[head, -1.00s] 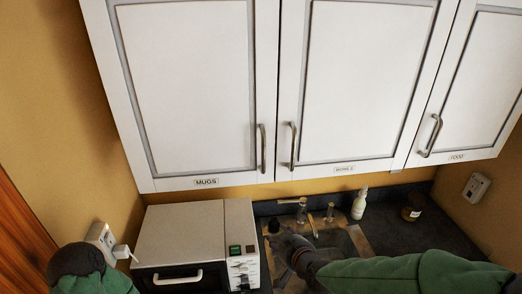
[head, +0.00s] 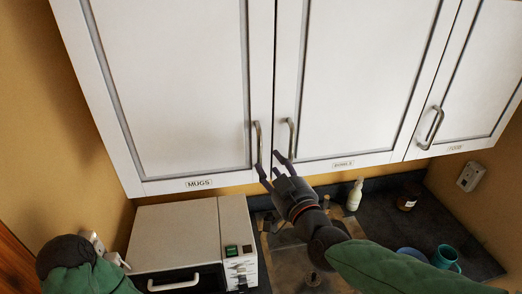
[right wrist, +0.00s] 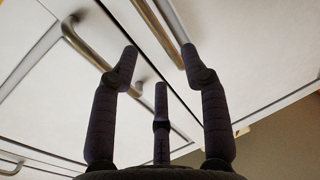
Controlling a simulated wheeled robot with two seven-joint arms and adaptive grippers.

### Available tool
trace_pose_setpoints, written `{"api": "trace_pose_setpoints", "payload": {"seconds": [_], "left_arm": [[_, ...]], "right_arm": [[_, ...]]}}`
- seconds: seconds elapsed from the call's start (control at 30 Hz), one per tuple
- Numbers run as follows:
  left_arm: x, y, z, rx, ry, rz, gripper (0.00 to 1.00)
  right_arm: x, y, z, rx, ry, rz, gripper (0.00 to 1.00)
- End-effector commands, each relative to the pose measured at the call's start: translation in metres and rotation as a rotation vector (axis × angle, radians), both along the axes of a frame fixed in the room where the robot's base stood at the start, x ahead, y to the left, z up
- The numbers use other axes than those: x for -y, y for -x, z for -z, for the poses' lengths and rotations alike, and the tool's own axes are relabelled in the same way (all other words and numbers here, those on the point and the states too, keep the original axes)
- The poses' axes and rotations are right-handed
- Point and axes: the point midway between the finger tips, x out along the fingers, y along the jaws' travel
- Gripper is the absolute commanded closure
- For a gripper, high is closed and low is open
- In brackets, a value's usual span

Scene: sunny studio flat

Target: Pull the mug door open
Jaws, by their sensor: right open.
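The mug door (head: 180,90) is a white cabinet door labelled MUGS, shut flush with its neighbour. Its upright metal handle (head: 258,145) is near the door's lower right corner. My right gripper (head: 271,163) is open and empty, fingers pointing up, just below and in front of this handle and the middle door's handle (head: 291,138). In the right wrist view, the fingers are spread and a bar, likely the mug door handle (right wrist: 160,32), shows beyond and between the fingertips. Contact is not visible. My left arm shows at the lower left, but its gripper is out of view.
A white microwave (head: 190,235) stands below the mug door. The sink (head: 290,260) is partly hidden behind my right arm. A soap bottle (head: 355,195), a brown jar (head: 408,199) and a teal mug (head: 446,256) stand on the dark counter. The right door (head: 470,80) is shut.

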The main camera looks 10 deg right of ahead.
Motion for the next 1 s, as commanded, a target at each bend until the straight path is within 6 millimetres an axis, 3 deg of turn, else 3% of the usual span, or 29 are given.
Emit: {"api": "trace_pose_setpoints", "payload": {"seconds": [0.4, 0.6, 0.9, 0.93, 1.0], "left_arm": [[0.0, 0.0, -0.009, 0.0, 0.0, 0.0, 0.6], [0.0, 0.0, -0.011, 0.0, 0.0, 0.0, 0.6], [0.0, 0.0, -0.011, 0.0, 0.0, 0.0, 0.6], [0.0, 0.0, -0.011, 0.0, 0.0, 0.0, 0.6], [0.0, 0.0, -0.011, 0.0, 0.0, 0.0, 0.6]], "right_arm": [[-0.012, -0.06, 0.0, -0.002, 0.0, 0.0, 0.54], [-0.014, -0.071, 0.0, 0.0, 0.0, -0.001, 0.54], [-0.014, -0.073, 0.0, 0.0, 0.0, -0.001, 0.54], [-0.014, -0.073, 0.0, 0.0, 0.0, -0.001, 0.57], [-0.014, -0.073, 0.0, 0.0, 0.0, -0.001, 0.77]]}}
